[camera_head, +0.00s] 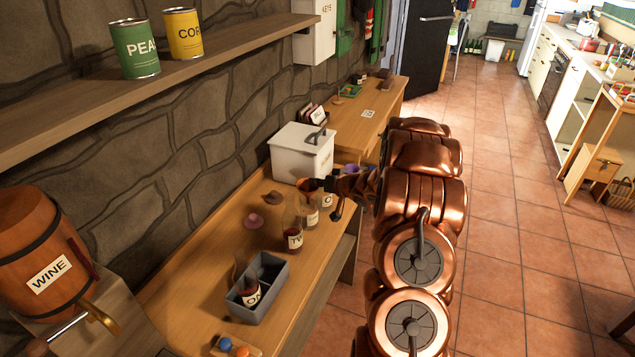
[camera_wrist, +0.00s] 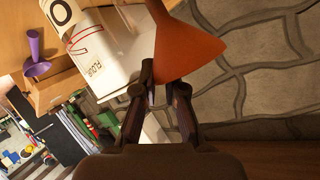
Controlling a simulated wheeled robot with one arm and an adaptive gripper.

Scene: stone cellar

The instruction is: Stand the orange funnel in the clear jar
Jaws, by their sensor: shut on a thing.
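The orange funnel (camera_wrist: 192,45) is held between the fingertips of my gripper (camera_wrist: 165,82), its wide cone to the right in the wrist view. In the head view the funnel (camera_head: 308,184) is a small orange shape at the tip of my gripper (camera_head: 329,185), above the bench near the white bin. I cannot tell which is the clear jar.
On the bench (camera_head: 200,280) are a white bin (camera_head: 302,152), a grey crate (camera_head: 262,303) holding a labelled bottle, and small brown and mauve pieces by the wall. A wine barrel (camera_head: 38,255) is at left. A purple funnel (camera_wrist: 36,55) stands apart.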

